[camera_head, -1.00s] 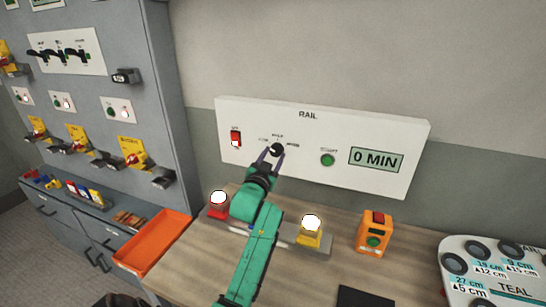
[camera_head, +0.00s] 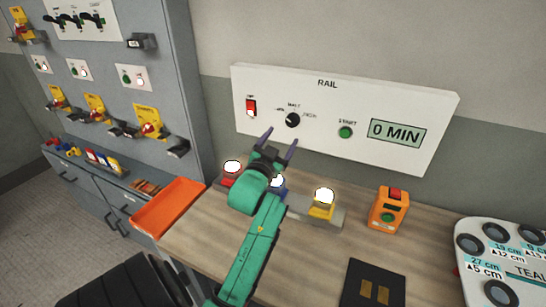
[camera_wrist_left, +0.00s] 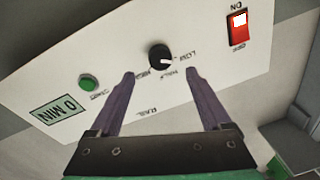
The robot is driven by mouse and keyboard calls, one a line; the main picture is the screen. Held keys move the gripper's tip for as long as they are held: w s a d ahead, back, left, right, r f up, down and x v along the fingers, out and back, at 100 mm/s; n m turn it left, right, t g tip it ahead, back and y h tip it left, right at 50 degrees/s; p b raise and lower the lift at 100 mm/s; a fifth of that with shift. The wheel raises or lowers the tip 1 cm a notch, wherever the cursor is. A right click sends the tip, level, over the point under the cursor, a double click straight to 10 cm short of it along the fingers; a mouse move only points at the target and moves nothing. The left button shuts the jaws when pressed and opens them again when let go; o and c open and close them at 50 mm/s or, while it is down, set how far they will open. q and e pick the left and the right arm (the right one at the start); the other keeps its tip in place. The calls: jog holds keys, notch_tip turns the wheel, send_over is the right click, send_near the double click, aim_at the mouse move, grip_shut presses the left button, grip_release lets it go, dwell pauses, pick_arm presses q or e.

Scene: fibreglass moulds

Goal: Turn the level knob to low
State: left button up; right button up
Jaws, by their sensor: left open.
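The level knob (camera_head: 292,120) is a round black knob on the white RAIL panel (camera_head: 330,84), with small labels around it, HALF above. In the left wrist view the panel appears upside down. The knob (camera_wrist_left: 159,56) there has a white pointer mark turned to the side of the LOW label. My left gripper (camera_head: 281,138) is open and empty, just below and in front of the knob, apart from it. In the left wrist view its two purple fingers (camera_wrist_left: 160,74) stand spread, with the knob beyond the gap between the tips. My right gripper is not in view.
The panel also has a red switch (camera_head: 251,106), a green START button (camera_head: 345,132) and a 0 MIN display (camera_head: 396,133).

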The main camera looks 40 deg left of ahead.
pick_arm(q)
jog(key=b+v, duration=0.1)
jog(key=v, duration=0.6)
jog(key=shift+s+b, duration=0.25)
jog(key=shift+b, duration=0.05)
jog(key=shift+d+r, duration=0.1)
